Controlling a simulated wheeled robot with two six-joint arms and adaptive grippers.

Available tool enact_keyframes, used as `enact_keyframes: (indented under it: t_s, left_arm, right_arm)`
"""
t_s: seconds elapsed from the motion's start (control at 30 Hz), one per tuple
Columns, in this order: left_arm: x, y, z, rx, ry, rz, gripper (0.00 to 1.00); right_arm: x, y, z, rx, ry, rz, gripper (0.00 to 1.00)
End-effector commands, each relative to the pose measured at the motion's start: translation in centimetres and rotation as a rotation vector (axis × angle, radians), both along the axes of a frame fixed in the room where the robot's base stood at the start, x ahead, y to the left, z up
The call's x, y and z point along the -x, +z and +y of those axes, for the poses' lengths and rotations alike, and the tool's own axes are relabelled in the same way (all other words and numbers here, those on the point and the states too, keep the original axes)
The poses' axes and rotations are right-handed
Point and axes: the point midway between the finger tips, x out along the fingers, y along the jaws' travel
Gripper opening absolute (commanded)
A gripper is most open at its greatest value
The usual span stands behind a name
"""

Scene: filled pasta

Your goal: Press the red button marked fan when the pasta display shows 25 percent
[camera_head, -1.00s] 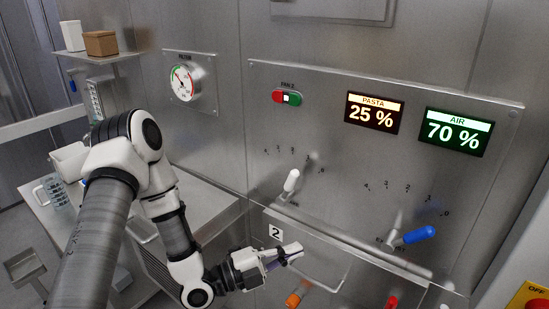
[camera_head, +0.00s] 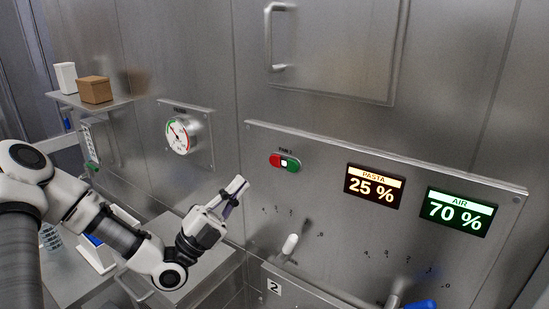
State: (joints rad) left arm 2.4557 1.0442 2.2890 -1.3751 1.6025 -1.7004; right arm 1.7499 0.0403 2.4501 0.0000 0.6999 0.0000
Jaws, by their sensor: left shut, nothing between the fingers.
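The pasta display (camera_head: 374,187) reads 25 % in orange on the steel control panel (camera_head: 325,165). The red button (camera_head: 275,160) is the left part of a red and green switch block under a small label that looks like "FAN 2". My left gripper (camera_head: 238,186) is shut and empty, pointing up and right. In the picture it is below and left of the red button, apart from it. My right gripper is not in view.
The air display (camera_head: 456,214) reads 70 %. A white-tipped lever (camera_head: 290,243) and a blue handle (camera_head: 420,304) are lower on the panel. A round gauge (camera_head: 180,137) is on the left wall. A brown box (camera_head: 95,90) stands on a shelf.

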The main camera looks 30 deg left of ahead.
Motion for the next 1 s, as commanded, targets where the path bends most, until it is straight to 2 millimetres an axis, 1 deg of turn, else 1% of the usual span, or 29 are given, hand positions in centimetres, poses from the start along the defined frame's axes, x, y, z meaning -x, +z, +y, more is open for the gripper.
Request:
enact_keyframes:
  t_s: [0.17, 0.27, 0.43, 0.63, 0.73, 0.83, 1.0]
  left_arm:
    - [-0.3, -0.2, 0.0, -0.001, 0.0, 0.002, 0.0]
    - [-1.0, -0.5, -0.1, -0.003, -0.001, 0.001, 0.0]
    - [-3.2, -0.7, -0.4, -0.007, -0.003, -0.002, 0.0]
    - [-6.2, -0.4, -0.7, -0.006, -0.002, -0.001, 0.0]
    - [-7.5, -0.6, -0.7, -0.005, -0.001, 0.0, 0.0]
    - [-8.3, -0.4, -0.7, -0.004, -0.001, 0.001, 0.0]
    - [-8.8, -0.1, -0.7, -0.001, 0.0, 0.002, 0.0]
  right_arm:
    - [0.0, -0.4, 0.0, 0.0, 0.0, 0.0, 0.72]
    - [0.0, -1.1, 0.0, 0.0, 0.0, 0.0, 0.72]
    - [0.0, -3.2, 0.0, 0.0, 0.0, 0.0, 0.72]
    - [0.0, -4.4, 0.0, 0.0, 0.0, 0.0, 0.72]
    - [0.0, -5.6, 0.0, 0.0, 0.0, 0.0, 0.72]
    - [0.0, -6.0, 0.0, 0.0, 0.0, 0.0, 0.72]
    - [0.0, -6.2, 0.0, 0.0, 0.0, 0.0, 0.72]
